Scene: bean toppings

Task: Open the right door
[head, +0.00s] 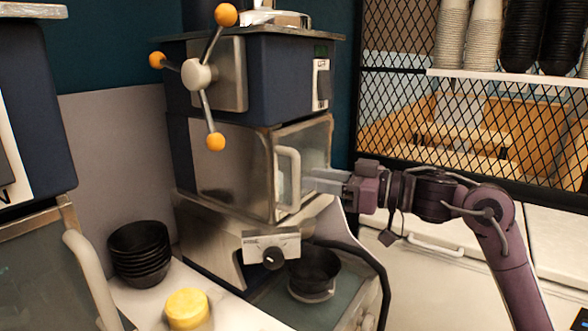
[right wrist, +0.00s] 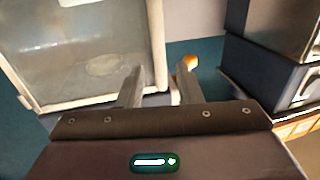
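The right machine's door (head: 315,150) is a glass panel in a light metal frame. Its pale vertical handle (head: 288,180) stands at the door's left edge. I cannot tell for sure whether the door is ajar. My right gripper (head: 310,183) reaches in from the right, its fingers across the lower door near the handle. In the right wrist view its fingers (right wrist: 158,82) are apart, with the pale handle (right wrist: 154,40) showing between and beyond them; contact is unclear. The glass door (right wrist: 90,55) fills the upper left there. My left gripper is not in view.
A second machine with a handle (head: 88,275) stands at the left. A three-armed lever (head: 200,75) with orange knobs is on the right machine. Black bowls (head: 138,252), a yellow item (head: 187,308) and a dark cup (head: 315,270) sit below. A mesh cabinet (head: 480,120) stands behind my arm.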

